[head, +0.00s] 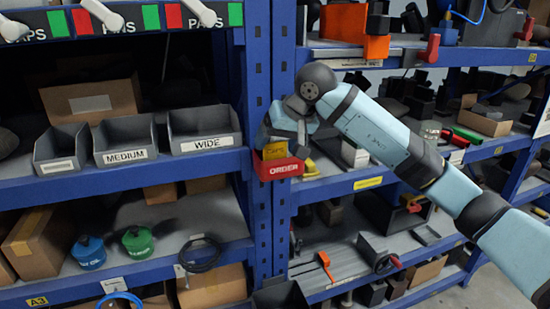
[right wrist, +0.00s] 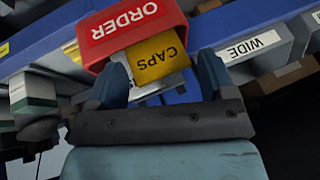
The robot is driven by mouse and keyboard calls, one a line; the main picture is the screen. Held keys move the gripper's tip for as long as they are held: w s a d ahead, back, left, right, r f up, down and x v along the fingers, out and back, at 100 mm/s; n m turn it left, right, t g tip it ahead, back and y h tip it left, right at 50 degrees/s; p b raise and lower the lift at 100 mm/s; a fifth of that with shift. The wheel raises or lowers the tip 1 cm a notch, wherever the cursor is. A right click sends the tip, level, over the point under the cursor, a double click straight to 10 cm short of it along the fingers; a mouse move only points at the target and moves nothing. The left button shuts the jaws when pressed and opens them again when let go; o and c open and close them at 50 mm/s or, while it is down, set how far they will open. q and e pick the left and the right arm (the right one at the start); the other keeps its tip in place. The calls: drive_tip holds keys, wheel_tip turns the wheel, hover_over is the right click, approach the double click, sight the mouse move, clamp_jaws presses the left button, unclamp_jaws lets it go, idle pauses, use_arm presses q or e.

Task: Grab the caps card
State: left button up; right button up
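The yellow caps card (head: 274,154) stands in the red ORDER holder (head: 280,168) on the blue rack post. In the right wrist view the card (right wrist: 157,60) shows its CAPS lettering upside down in front of the red holder (right wrist: 130,28). My right gripper (head: 284,135) is at the card, just above the holder in the head view. In the right wrist view its two fingers (right wrist: 161,82) are apart, one on each side of the card, with a gap visible at the right finger. My left gripper is not in view.
Grey bins (head: 124,139) labelled MEDIUM and WIDE stand on the shelf left of the holder. Blue and green containers (head: 138,240) sit on the shelf below. The right rack (head: 400,175) carries many parts. An orange block (head: 376,48) is on its upper shelf.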

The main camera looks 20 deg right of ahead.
drive_tip(key=c, duration=0.8)
drive_tip(key=shift+c, duration=0.2)
drive_tip(key=shift+r, duration=0.15)
